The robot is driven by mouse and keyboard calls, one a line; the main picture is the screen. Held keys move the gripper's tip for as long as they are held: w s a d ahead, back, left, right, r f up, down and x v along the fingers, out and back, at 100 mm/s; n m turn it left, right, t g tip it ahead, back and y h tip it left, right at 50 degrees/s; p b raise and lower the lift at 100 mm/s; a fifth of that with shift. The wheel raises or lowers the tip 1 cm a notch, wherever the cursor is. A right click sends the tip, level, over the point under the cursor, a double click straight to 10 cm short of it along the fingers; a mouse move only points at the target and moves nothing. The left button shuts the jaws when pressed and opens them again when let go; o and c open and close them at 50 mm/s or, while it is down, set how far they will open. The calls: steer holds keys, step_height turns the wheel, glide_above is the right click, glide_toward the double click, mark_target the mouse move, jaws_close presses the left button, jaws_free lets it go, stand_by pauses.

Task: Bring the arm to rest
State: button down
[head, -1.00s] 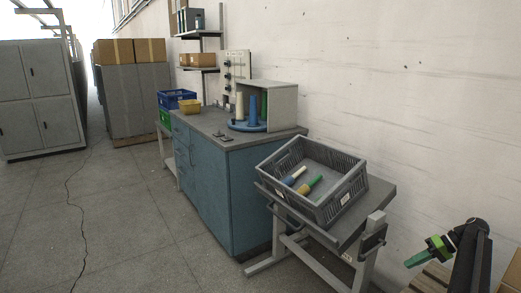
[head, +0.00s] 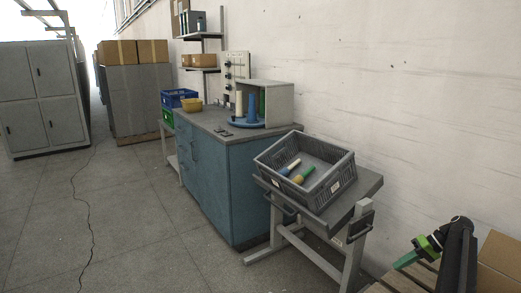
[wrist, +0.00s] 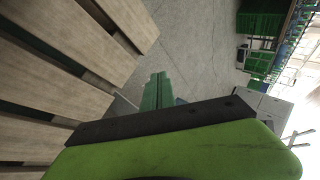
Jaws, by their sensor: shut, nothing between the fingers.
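My arm shows at the lower right of the head view, folded, with my gripper (head: 407,260) pointing left and down. Its green fingers are together with nothing between them. In the wrist view the closed green fingers (wrist: 158,92) stick out past the dark and green gripper body, over bare floor and beside wooden slats. My gripper touches nothing that I can see.
Wooden slats (wrist: 60,45) lie close to my gripper. A cardboard box (head: 500,262) is at the lower right. Floor is free at left.

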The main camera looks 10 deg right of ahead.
steer(key=w+a+f+g+h, duration=0.1)
steer(key=a+f+h, duration=0.1)
steer(key=a, duration=0.8)
steer(key=w+a+f+g+h, duration=0.1)
steer(key=w+a+f, duration=0.1)
steer(key=a, duration=0.9)
steer(key=s+a+f+h, duration=0.1)
steer(key=s+a+h, duration=0.2)
steer(key=a, duration=0.8)
steer(key=s+a+f+h, duration=0.2)
steer(key=s+a, duration=0.1)
steer(key=a, duration=0.8)
step_height(320, 180, down, 9)
steer(key=s+b, duration=0.3)
steer(key=b, duration=0.6)
step_height(320, 180, up, 38)
steer(key=a+p, duration=0.1)
steer(key=p, duration=3.7)
steer(key=shift+r+n+g, duration=0.15)
steer(key=shift+n+g, duration=0.15)
